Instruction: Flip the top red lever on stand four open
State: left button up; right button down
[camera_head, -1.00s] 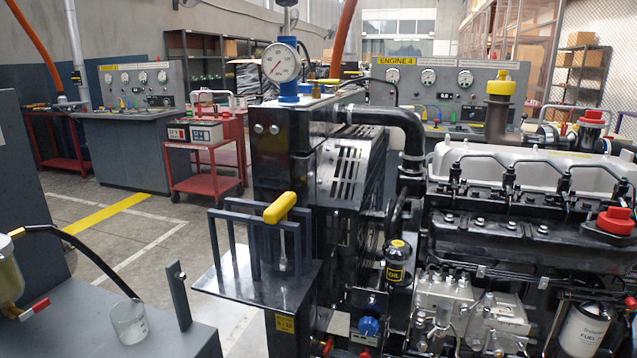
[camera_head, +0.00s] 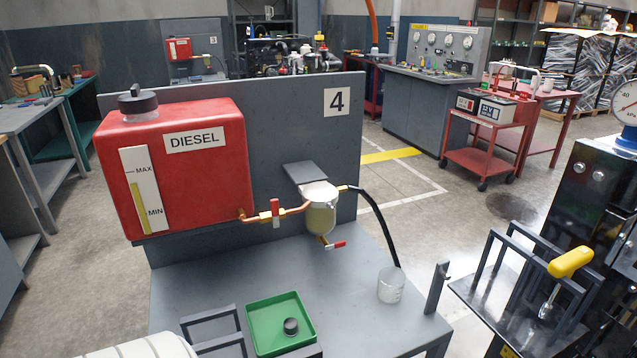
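Stand four (camera_head: 255,110) is a grey stand with a back panel marked 4 and a flat top. A red diesel tank (camera_head: 180,165) is fixed at its left. The top red lever (camera_head: 275,211) sits upright on the copper pipe between the tank and the filter bowl (camera_head: 320,212). A lower red lever (camera_head: 336,245) is on the drain below the bowl. A white rounded part at the bottom left edge may be mine.
A green tray (camera_head: 280,324) with a black cap (camera_head: 291,326) lies at the stand's front. A clear beaker (camera_head: 391,284) stands at its right. A black hose runs down from the filter.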

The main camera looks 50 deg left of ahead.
aim_at(275, 206)
jog(key=u, duration=1.75)
